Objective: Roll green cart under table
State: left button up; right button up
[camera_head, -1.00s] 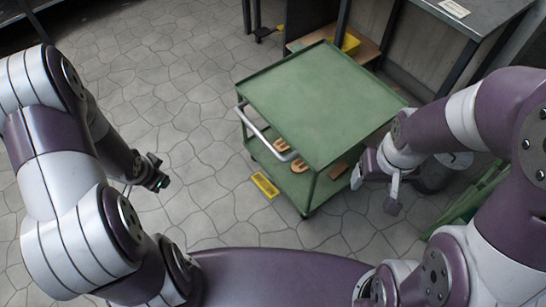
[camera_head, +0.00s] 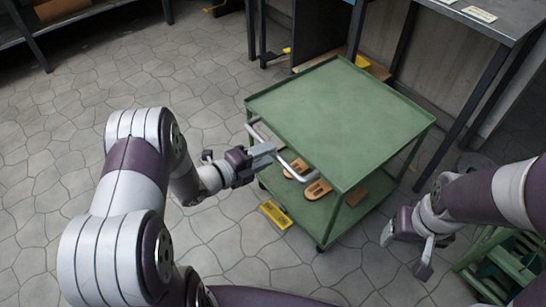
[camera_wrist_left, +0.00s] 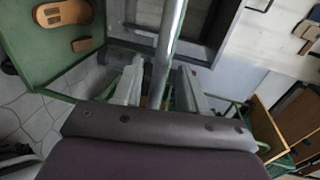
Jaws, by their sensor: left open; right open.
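The green cart (camera_head: 340,115) stands on the tiled floor, with a flat upper tray, a lower shelf (camera_head: 345,215) and a grey handle bar (camera_head: 295,165) on its left side. Wooden sandal soles (camera_head: 317,189) lie on the lower shelf. My left gripper (camera_head: 265,151) is at the handle. In the left wrist view, its open fingers (camera_wrist_left: 160,88) stand on either side of the bar (camera_wrist_left: 168,45); contact cannot be told. My right gripper (camera_head: 405,252) is open and empty, to the right of the cart's lower front. A dark metal table (camera_head: 485,22) stands behind and right of the cart.
A yellow floor piece (camera_head: 276,215) lies near the cart's front left. A green slatted object (camera_head: 500,262) is at lower right. Table legs (camera_head: 463,115) rise beyond the cart's right side. The floor at left (camera_head: 70,150) is largely clear.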

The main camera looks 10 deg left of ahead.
pick_arm(q)
jog(key=shift+b+x, duration=0.3)
jog(key=shift+x, duration=0.85)
jog(key=shift+w+d, duration=0.2)
jog(key=shift+w, duration=0.05)
grip_shut()
jog(key=shift+f, duration=0.1)
